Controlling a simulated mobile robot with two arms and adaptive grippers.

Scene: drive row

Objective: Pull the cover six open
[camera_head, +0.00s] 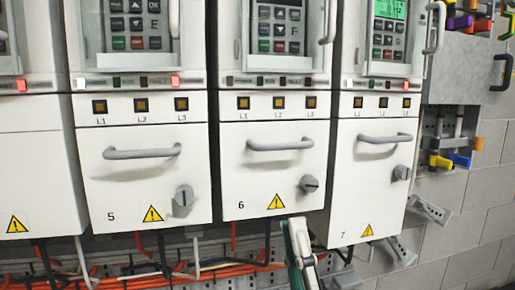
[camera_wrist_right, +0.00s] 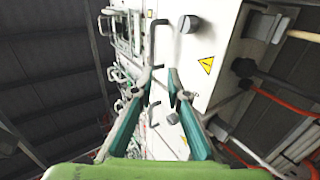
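Cover six (camera_head: 272,172) is a white panel marked 6 in the middle of the head view, flush in its cabinet front. It has a grey horizontal bar handle (camera_head: 280,145), a grey knob (camera_head: 309,184) at its lower right and a yellow warning triangle (camera_head: 276,202). My right gripper (camera_head: 297,224) is at the cover's lower edge in the head view, below handle and knob and apart from the handle. In the right wrist view its teal fingers (camera_wrist_right: 161,85) stand apart with nothing between them; handles show beyond. My left gripper is out of view.
Cover 5 (camera_head: 142,180) is to the left and cover 7 (camera_head: 372,185) to the right, with similar handles and knobs. Orange and dark cables (camera_head: 130,275) run below the covers. Grey brackets (camera_head: 428,209) stick out at right. A block wall (camera_head: 460,225) stands behind.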

